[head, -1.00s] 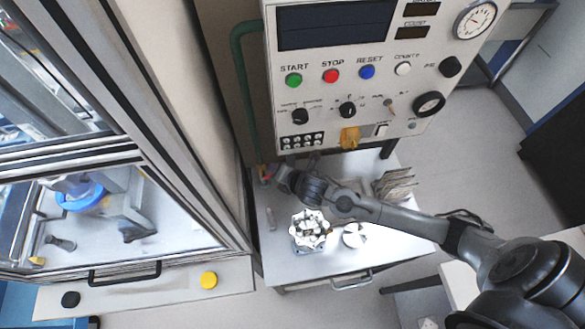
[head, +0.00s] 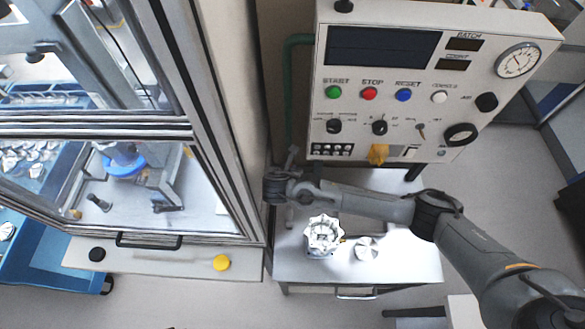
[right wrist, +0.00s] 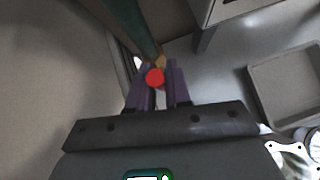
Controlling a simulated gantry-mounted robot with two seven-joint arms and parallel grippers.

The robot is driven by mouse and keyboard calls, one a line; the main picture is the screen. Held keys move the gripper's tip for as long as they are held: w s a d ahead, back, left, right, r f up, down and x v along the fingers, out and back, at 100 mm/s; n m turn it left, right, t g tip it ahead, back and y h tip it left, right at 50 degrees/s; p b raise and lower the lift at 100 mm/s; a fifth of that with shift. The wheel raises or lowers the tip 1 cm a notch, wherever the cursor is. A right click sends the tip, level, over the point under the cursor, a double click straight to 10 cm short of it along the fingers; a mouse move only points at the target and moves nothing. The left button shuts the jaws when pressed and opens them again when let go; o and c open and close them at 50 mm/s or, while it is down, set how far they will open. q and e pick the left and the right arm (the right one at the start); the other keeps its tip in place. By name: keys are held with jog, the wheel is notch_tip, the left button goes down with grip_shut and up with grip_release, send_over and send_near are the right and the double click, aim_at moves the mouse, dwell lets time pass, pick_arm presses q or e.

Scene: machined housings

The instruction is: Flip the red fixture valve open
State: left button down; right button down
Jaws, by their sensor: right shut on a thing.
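The red valve handle (right wrist: 154,77) shows as a round red end in the right wrist view, at the lower end of the green pipe (right wrist: 136,30), beside a small brass-coloured fitting. My right gripper (right wrist: 156,84) is shut on it, with the purple fingers on either side of the red end. In the head view the green pipe (head: 290,85) runs down beside the control panel. My right arm reaches in from the right to the pipe's lower end, and its wrist hides the valve there. My left gripper is in neither view.
The control panel (head: 400,110) hangs close above my right arm. The glass-doored machine (head: 225,130) stands close on the left. A white machined part (head: 323,234) and a smaller part (head: 366,248) sit on the small table (head: 415,262). A grey tray (right wrist: 285,85) shows in the right wrist view.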

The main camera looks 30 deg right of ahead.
jog(key=shift+a+f, duration=0.1)
dwell(0.5)
jog(key=c, duration=1.2)
grip_release()
jog(key=shift+w+a, duration=0.1)
notch_tip(320, 180, up, 4)
jog(key=shift+r+b, duration=0.15)
jog(key=shift+b, duration=0.25)
jog(key=s+d+r, duration=0.2)
jog(key=s, duration=0.1)
jog(key=s+d+r, duration=0.2)
jog(key=s+d, duration=0.1)
jog(key=s+d+r, duration=0.2)
jog(key=s, duration=0.1)
jog(key=shift+d+r, duration=0.25)
jog(key=shift+r, duration=0.15)
jog(key=shift+o, duration=0.3)
